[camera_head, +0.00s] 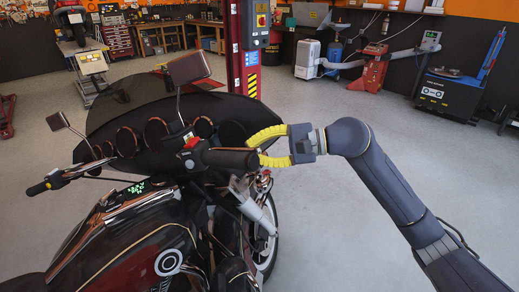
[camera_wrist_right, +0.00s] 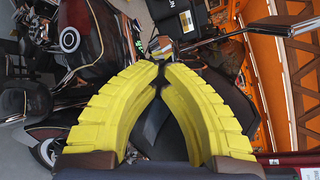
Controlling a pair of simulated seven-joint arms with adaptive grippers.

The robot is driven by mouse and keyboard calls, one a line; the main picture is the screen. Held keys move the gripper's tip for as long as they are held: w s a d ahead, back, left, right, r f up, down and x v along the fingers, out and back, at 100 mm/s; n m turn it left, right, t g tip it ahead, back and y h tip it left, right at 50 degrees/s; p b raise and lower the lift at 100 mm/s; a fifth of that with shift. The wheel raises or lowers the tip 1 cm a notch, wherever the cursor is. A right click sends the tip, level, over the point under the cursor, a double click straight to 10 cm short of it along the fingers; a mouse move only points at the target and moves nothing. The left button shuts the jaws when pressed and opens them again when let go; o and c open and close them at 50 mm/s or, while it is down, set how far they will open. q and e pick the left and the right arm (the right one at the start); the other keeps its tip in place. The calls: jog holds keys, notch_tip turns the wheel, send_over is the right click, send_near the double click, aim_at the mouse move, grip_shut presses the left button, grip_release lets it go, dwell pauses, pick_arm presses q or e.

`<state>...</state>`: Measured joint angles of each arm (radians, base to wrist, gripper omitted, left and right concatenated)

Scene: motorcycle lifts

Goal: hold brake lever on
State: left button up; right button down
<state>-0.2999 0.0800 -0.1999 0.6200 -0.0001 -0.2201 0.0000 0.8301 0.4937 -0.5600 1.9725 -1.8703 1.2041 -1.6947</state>
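The motorcycle (camera_head: 130,245) stands at the left and centre of the head view. Its right handlebar grip (camera_head: 228,158) is black and points right. My right gripper (camera_head: 258,150) comes in from the right. Its yellow fingers curve above and below the outer end of the grip. In the right wrist view the fingertips (camera_wrist_right: 162,70) bend in and almost meet, with a narrow dark part between them. The brake lever cannot be told apart from the grip and fingers. My left gripper is not in view.
The windshield (camera_head: 150,105) and a mirror (camera_head: 188,68) rise just beyond the handlebar. A red lift post (camera_head: 242,50) stands behind. Grey floor to the right is clear. A red stand (camera_head: 372,68) and a blue-black machine (camera_head: 452,92) stand farther back.

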jog(key=shift+s+a+r, duration=0.1)
jog(key=shift+s, duration=0.1)
dwell(0.3)
jog(key=shift+s+a+r, duration=0.1)
jog(key=shift+s+a, duration=0.05)
jog(key=shift+s, duration=0.45)
jog(key=shift+s+a+r, duration=0.1)
jog(key=shift+s+a, duration=0.1)
jog(key=shift+s, duration=0.45)
jog(key=shift+s+a+r, duration=0.1)
jog(key=shift+s+a, duration=0.05)
jog(key=shift+s, duration=0.45)
jog(key=shift+w, duration=0.1)
jog(key=f+v, duration=0.2)
jog(key=v, duration=0.9)
jog(key=shift+w+d+r, duration=0.15)
jog(key=shift+w+d, duration=0.05)
jog(key=shift+d, duration=0.3)
